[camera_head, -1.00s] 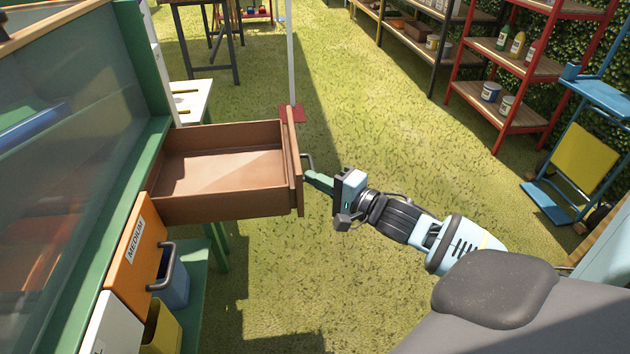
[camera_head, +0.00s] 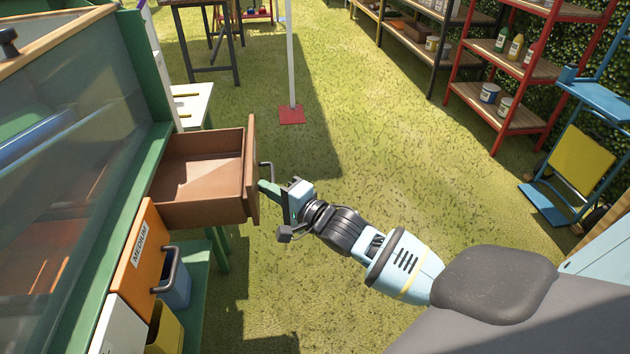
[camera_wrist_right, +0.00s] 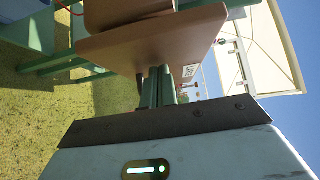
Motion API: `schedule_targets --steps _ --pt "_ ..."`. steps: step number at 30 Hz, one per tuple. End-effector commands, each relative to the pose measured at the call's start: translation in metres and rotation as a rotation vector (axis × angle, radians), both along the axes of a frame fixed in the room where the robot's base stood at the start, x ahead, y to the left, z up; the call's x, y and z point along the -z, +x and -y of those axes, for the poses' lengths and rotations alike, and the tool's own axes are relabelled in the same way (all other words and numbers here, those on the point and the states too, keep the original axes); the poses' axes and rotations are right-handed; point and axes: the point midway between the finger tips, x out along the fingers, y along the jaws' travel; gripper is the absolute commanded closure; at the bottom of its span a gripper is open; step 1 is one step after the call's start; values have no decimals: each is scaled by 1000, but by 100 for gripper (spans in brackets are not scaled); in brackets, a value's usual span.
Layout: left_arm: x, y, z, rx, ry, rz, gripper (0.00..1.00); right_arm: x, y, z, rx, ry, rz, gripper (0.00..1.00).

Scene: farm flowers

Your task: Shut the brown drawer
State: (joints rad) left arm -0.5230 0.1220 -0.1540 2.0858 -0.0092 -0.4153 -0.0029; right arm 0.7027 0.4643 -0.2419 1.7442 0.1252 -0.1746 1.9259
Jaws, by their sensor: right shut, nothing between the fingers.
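The brown drawer (camera_head: 205,178) sticks partly out of the green-framed cabinet in the head view, and it looks empty. Its front panel (camera_head: 251,170) has a dark bar handle (camera_head: 266,170) on the outer face. My right gripper (camera_head: 266,187) is shut with nothing in it, its green fingertips at the drawer front just below the handle. In the right wrist view the shut fingers (camera_wrist_right: 160,86) reach to the brown front panel (camera_wrist_right: 150,38) and appear to touch it. My left gripper is out of view.
The green cabinet (camera_head: 118,190) with a glass top fills the left. Open grass lies right of the drawer.

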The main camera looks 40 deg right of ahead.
Motion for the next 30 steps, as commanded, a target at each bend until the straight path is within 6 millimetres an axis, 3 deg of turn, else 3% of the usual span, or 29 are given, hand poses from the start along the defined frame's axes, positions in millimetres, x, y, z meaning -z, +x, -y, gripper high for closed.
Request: schedule_targets --steps 1,6,15,21,30 --pt "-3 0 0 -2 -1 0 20 -5 10 -17 -1 12 4 100" --pt "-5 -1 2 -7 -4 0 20 -3 39 -65 -2 12 1 100" --pt "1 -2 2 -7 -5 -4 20 1 80 -132 -2 7 -2 100" --pt "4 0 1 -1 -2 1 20 1 96 -157 -1 3 -2 100" --pt "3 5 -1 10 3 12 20 -1 104 -170 -1 -1 1 100"
